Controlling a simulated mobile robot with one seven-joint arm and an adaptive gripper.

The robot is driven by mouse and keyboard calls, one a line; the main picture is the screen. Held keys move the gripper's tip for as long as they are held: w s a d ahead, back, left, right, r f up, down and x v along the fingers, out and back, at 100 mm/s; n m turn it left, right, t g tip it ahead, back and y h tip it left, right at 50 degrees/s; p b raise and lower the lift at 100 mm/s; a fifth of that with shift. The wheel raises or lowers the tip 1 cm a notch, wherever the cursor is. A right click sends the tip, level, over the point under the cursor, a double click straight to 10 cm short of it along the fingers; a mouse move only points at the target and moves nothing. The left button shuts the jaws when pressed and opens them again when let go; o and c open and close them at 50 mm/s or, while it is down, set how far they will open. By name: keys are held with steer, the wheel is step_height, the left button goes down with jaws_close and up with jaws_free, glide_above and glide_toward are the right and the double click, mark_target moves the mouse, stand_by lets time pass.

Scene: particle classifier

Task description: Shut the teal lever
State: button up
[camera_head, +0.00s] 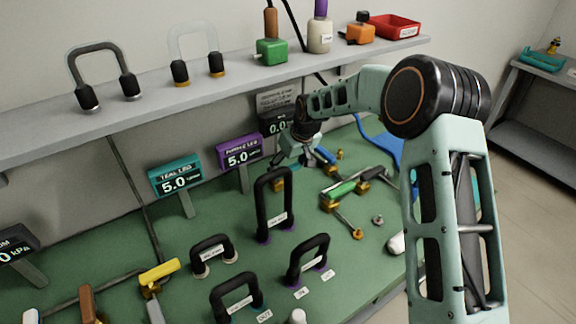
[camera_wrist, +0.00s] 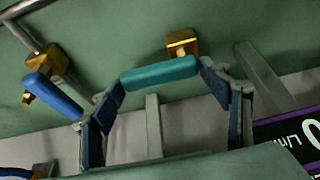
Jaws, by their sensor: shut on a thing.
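The teal lever (camera_wrist: 160,73) shows in the wrist view as a rounded teal handle next to a brass valve body (camera_wrist: 182,45). My gripper (camera_wrist: 159,82) has one finger at each end of this handle and is shut on it. In the head view my gripper (camera_head: 294,155) is at the back of the green bench, below the shelf. There the teal handle is hidden or too small to make out.
A blue lever (camera_wrist: 53,95) on a brass valve is close to my left finger in the wrist view. A purple-framed display (camera_wrist: 292,135) is at the right. In the head view a tall black loop (camera_head: 260,205) stands in front of my gripper, and a green-handled valve (camera_head: 342,190) is to its right.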

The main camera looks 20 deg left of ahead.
steer(key=c, duration=0.7)
steer(key=shift+s+f+b, duration=0.15)
steer(key=shift+b, duration=0.3)
steer(key=shift+s+d+m+h+b, duration=0.15)
steer(key=shift+m+h+b, duration=0.2)
steer(key=shift+m, duration=0.35)
steer(key=o, duration=1.7)
steer(key=shift+t, duration=0.3)
steer(key=shift+r, duration=0.2)
steer(key=v, duration=1.2)
steer(key=shift+d, duration=0.1)
steer(key=shift+c, duration=0.5)
